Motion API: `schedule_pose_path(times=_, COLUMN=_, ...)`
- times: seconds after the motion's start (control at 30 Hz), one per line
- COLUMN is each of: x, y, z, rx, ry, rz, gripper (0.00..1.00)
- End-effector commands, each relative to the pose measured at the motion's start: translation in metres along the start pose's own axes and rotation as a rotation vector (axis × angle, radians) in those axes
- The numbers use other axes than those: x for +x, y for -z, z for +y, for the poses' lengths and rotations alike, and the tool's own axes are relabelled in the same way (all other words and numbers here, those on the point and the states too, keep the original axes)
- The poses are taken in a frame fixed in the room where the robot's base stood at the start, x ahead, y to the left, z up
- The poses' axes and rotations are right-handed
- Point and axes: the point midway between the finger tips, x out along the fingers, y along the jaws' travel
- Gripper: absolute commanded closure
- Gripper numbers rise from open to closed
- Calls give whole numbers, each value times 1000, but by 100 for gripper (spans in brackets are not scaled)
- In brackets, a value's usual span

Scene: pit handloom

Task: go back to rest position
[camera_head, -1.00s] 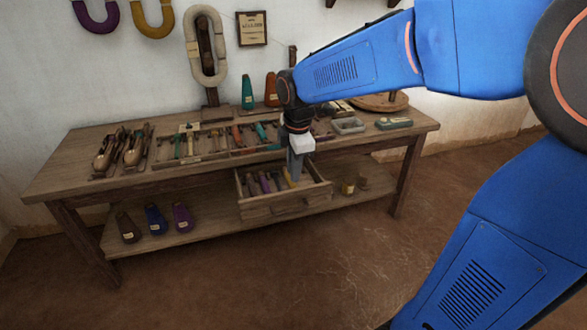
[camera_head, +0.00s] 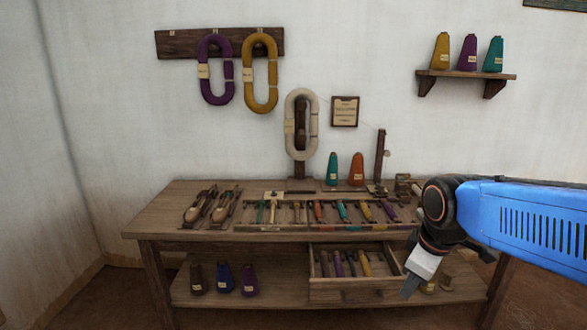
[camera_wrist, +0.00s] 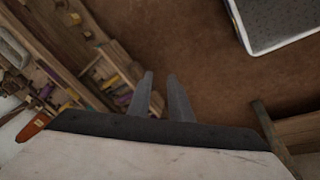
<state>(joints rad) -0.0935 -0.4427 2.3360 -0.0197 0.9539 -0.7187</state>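My gripper (camera_head: 410,287) hangs at the right of the head view, in front of the table's right part and to the right of the open drawer. In the wrist view its two grey fingers (camera_wrist: 160,95) stand apart with nothing between them. My blue arm reaches in from the right edge. The open drawer (camera_head: 350,293) holds several small tools or bobbins, one of them yellow. The drawer also shows at the left of the wrist view, beyond the fingers.
The wooden table (camera_head: 165,212) carries wooden shuttles (camera_head: 200,207) and a rack of coloured bobbins. Cones (camera_head: 225,279) stand on its lower shelf. Yarn hanks (camera_head: 260,73) and a wall shelf (camera_head: 465,74) hang behind. Brown floor (camera_wrist: 205,45) is bare beside a pale-edged panel (camera_wrist: 250,30).

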Motion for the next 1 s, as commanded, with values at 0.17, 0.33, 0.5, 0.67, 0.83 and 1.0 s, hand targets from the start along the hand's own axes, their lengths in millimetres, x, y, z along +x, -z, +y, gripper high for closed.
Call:
schedule_pose_path(times=0.17, x=-12, y=-41, z=-24, rx=282, ry=-30, rz=35, gripper=82)
schedule_pose_path(times=0.33, x=-17, y=-74, z=-48, rx=539, ry=-49, rz=69, gripper=82)
schedule_pose_path(times=0.5, x=-16, y=-96, z=-65, rx=727, ry=-58, rz=96, gripper=82)
schedule_pose_path(times=0.67, x=-15, y=-105, z=-72, rx=806, ry=-60, rz=107, gripper=82)
schedule_pose_path(times=0.83, x=-15, y=-106, z=-73, rx=818, ry=-60, rz=108, gripper=82)
schedule_pose_path(times=1.0, x=-15, y=-106, z=-72, rx=816, ry=-60, rz=108, gripper=82)
